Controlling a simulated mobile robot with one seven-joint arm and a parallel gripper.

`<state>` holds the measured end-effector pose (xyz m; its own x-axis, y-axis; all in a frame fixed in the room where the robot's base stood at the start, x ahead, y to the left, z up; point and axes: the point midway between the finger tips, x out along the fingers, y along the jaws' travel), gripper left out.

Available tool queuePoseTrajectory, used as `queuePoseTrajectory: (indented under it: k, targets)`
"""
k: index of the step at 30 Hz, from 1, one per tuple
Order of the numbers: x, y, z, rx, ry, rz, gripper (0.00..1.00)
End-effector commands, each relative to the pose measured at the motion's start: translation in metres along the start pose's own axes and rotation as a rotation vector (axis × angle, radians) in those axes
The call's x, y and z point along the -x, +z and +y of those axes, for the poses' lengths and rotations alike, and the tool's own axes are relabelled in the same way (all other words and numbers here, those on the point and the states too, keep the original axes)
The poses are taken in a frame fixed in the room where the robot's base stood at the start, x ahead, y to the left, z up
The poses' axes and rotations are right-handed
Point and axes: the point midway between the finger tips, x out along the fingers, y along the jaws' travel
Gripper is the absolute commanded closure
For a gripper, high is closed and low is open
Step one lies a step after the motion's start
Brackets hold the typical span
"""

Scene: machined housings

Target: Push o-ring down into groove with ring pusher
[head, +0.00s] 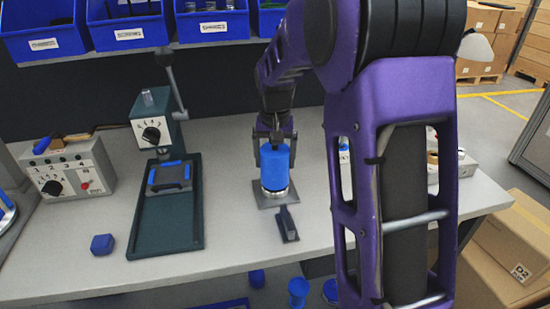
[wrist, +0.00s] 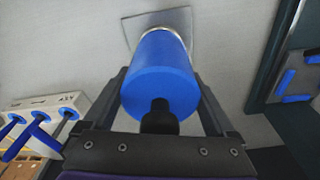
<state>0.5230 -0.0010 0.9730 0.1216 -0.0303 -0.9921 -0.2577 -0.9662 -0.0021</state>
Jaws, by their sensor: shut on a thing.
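The ring pusher is a blue cylinder (head: 275,168) standing upright over a silver round housing (head: 275,192) on a square grey plate (head: 262,198). My gripper (head: 273,138) is above it, shut on its top end. In the wrist view, the fingers of my gripper (wrist: 160,90) lie on either side of the blue ring pusher (wrist: 158,68) and its black knob (wrist: 160,117). A thin silver rim of the housing (wrist: 163,31) shows past the pusher's far end, over the plate (wrist: 182,19). The o-ring and groove are hidden beneath the pusher.
A dark clamp-like block (head: 288,224) sits just in front of the plate. A green lever press (head: 157,130) stands left, with a blue block (head: 102,243) and a control box (head: 70,172) beyond. A rack with blue-handled tools (wrist: 45,125) shows in the wrist view. Blue bins (head: 125,28) line the back.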

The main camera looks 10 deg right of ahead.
Motion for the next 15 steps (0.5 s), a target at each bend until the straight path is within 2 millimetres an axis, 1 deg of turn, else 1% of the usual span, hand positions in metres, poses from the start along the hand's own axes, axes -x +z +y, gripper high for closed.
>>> queuePoseTrajectory:
  k: [1,4,15]
  targets:
    - [-0.001,0.001,0.001,0.0,0.001,-0.004,0.74]
    - [0.003,0.001,0.001,0.0,0.002,-0.004,0.74]
    - [0.026,-0.003,0.0,0.0,0.001,-0.004,0.74]
